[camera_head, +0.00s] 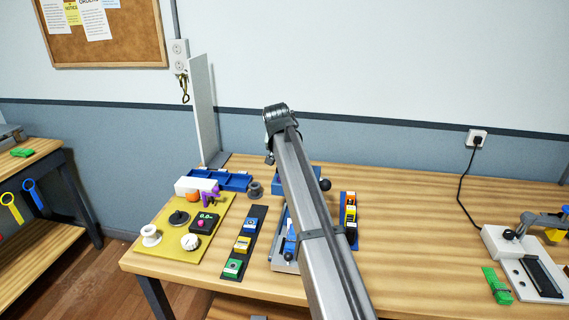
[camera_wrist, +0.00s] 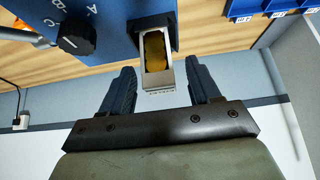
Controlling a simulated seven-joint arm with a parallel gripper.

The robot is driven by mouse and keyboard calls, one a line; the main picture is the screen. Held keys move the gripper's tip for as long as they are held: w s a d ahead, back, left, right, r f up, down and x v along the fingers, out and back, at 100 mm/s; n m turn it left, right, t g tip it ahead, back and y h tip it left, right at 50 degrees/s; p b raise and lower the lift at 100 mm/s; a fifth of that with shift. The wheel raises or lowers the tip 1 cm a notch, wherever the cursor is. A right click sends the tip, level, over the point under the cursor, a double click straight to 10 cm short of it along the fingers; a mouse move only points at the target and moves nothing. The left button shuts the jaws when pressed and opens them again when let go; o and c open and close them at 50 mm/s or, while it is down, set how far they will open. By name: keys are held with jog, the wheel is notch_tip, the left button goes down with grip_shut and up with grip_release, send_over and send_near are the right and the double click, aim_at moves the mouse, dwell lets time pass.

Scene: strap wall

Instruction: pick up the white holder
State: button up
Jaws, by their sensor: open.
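A pale, whitish-grey holder (camera_wrist: 159,78) with an amber window sticks out of a black slot in a blue box (camera_wrist: 112,18) in the wrist view. My gripper (camera_wrist: 161,68) is open, with one dark blue finger on each side of the holder's outer end. Gaps show between the fingers and the holder, and nothing is gripped. In the head view my arm covers the middle of the blue box (camera_head: 283,188), so the holder and my fingertips are hidden there.
A black knob (camera_wrist: 76,38) marked A, B, C sits on the blue box beside the slot. In the head view a black strip with coloured blocks (camera_head: 243,243), a yellow mat (camera_head: 172,246) and a blue tray (camera_head: 234,181) lie left.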

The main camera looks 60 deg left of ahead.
jog(key=c, duration=1.1)
